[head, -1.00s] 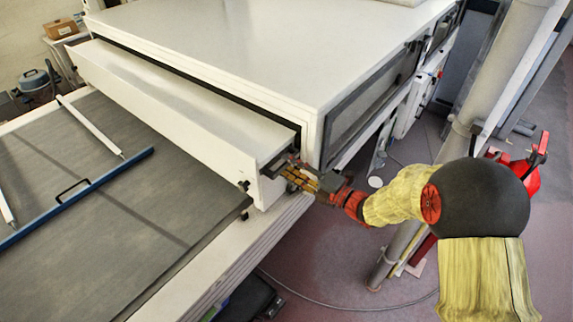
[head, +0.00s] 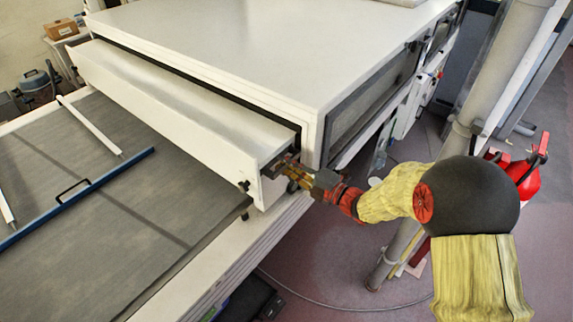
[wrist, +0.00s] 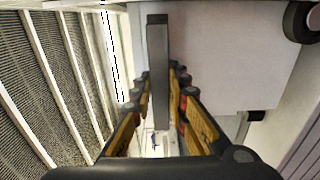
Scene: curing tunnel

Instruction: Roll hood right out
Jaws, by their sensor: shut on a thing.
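The hood (head: 170,95) is a long white box-shaped cover across the mouth of the white tunnel (head: 270,40), above the grey belt (head: 110,210). My gripper (head: 284,167) is at the hood's right end, by the tunnel's near corner. In the wrist view, a dark grey upright bar (wrist: 158,60) stands between the two ribbed fingers of my gripper (wrist: 160,95), which is shut on it. The bar appears to be a handle at the hood's end; its fixing is hidden. A white panel (wrist: 220,60) and a dark wheel (wrist: 301,22) show beside it.
A blue bar with a handle (head: 75,199) and white rods (head: 90,125) lie on the belt at the left. A grey post (head: 480,100) stands close behind my arm, with a red extinguisher (head: 523,180) beyond. Open floor (head: 345,270) lies below my arm.

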